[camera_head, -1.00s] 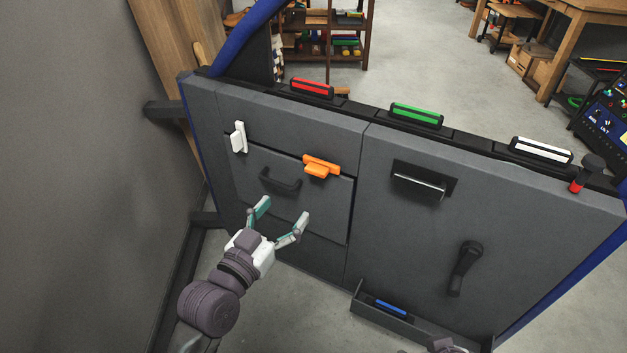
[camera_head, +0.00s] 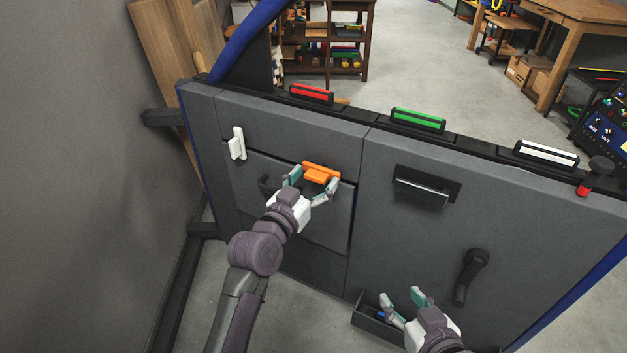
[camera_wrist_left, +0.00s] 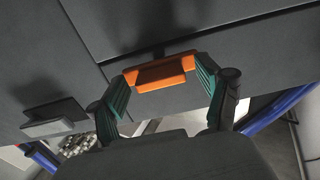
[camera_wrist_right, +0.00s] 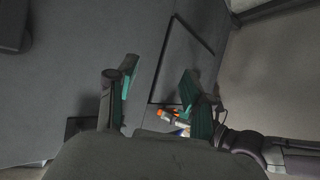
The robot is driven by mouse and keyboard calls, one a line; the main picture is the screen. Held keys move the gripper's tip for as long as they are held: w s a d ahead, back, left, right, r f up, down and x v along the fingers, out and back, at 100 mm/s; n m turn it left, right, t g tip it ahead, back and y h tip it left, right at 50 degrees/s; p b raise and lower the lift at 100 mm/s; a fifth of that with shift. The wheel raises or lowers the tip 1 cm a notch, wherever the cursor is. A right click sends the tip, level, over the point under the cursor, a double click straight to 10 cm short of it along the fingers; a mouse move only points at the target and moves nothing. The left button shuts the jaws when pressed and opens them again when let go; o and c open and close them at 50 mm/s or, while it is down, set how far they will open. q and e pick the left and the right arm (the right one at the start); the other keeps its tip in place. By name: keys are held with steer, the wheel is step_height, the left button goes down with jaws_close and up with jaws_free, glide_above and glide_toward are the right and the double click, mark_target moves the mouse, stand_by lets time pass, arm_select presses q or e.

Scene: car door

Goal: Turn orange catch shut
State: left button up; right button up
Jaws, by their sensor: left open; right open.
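The orange catch (camera_head: 321,172) is on the grey door panel, at the top edge of the small flap (camera_head: 322,222). Its bar lies roughly crosswise in the head view. My left gripper (camera_head: 311,186) is open, with its fingers at either side of the catch; it looks unclosed on it. In the left wrist view the orange catch (camera_wrist_left: 160,74) shows between the two teal fingertips. My right gripper (camera_head: 403,300) is open and empty, low in front of the door near the bottom tray. A white catch (camera_head: 237,143) stands upright at the flap's upper left.
A silver-edged handle (camera_head: 423,187) and a dark crank (camera_head: 470,276) are on the right panel. Red (camera_head: 311,94), green (camera_head: 418,119) and white (camera_head: 546,153) bars line the top edge.

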arm_select(q)
steer(key=shift+c, duration=0.2)
